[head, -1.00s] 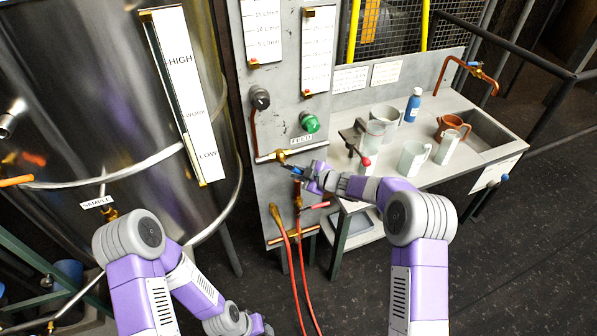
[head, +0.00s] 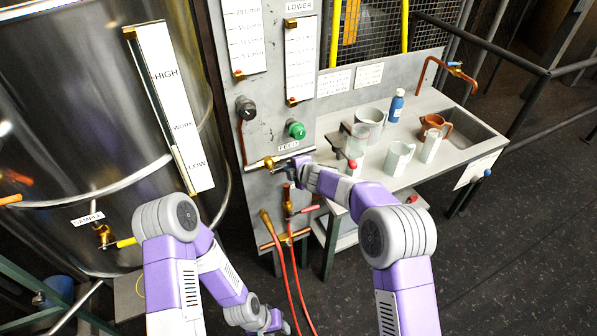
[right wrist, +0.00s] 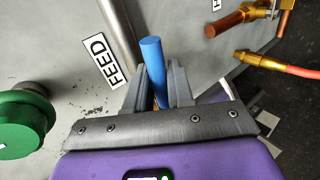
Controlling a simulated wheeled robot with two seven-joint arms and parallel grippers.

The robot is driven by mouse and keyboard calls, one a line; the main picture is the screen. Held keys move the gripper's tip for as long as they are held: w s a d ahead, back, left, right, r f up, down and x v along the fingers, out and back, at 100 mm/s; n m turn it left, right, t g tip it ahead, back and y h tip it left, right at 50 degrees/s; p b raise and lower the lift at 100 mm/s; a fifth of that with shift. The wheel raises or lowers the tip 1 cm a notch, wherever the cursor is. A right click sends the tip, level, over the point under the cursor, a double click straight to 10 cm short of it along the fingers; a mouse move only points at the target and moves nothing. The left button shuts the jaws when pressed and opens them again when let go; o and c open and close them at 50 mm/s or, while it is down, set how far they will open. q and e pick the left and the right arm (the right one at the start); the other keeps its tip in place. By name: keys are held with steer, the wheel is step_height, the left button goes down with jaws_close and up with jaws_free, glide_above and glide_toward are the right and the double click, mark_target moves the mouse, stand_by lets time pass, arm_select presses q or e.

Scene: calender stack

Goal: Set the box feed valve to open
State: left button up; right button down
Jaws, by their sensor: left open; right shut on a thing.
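The box feed valve (head: 268,163) is a brass valve on a pipe low on the grey panel, just under the FEED label (head: 288,146). Its blue handle (right wrist: 153,62) stands between the two fingers of my right gripper (right wrist: 157,88) in the right wrist view. My right gripper (head: 291,168) is shut on this handle, beside the valve body. The gripper hides most of the handle in the head view, and its exact angle to the pipe is hard to tell. My left gripper (head: 277,324) is open and empty, low in the picture, away from the panel.
A green knob (head: 296,130) and a black knob (head: 246,108) stick out above the valve. Red hoses (head: 291,270) hang below it. A steel tank (head: 90,120) stands left, a bench with jugs (head: 398,158) and a sink right.

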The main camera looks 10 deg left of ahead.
steer(key=shift+r, duration=0.1)
stand_by(0.5)
steer(key=c, duration=1.1)
jaws_free()
steer(key=shift+s+d+r+b, duration=0.2)
steer(key=shift+s+r+b, duration=0.1)
steer(key=shift+b, duration=0.1)
steer(key=b+v, duration=0.1)
steer(key=v, duration=0.5)
steer(key=shift+s+d+r+b, duration=0.1)
steer(key=shift+s+r+b, duration=0.05)
steer(key=shift+s+b, duration=0.2)
